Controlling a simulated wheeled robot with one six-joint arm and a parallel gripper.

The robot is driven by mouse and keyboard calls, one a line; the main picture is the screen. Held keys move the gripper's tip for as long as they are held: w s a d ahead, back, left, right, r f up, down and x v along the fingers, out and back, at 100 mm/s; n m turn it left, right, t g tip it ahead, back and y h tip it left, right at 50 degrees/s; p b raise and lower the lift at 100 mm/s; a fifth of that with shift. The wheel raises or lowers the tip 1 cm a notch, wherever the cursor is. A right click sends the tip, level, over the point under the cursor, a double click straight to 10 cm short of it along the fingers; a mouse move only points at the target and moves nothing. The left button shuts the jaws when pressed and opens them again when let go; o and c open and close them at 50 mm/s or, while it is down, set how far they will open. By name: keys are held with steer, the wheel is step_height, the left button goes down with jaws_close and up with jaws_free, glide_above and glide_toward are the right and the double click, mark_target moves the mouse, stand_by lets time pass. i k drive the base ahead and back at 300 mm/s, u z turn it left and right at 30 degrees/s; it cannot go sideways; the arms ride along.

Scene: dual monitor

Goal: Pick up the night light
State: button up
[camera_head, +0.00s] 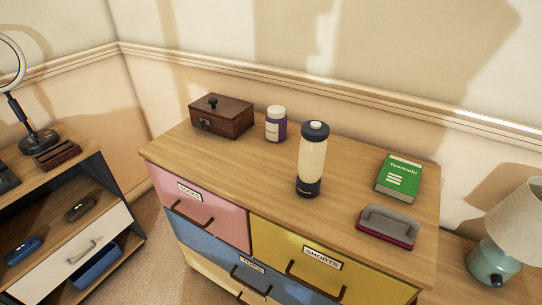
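A cylinder with a cream translucent body, a dark cap with a light knob and a dark base (312,160) stands upright on the wooden dresser top (250,165), near its middle; it looks like the night light, though I cannot be sure. A lamp with a cream shade and a teal base (494,262) stands on a lower surface at the right edge, partly cut off by the frame. My gripper is not in view.
A wooden box (222,115) and purple bottle (276,124) stand behind and left of the cylinder. A green book (398,178) and grey-and-red brush (388,227) lie to its right. Drawers (203,205) front the dresser. The dresser top left of the cylinder is clear.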

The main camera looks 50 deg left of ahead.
mark_target(313, 147)
steer(key=u, duration=1.55)
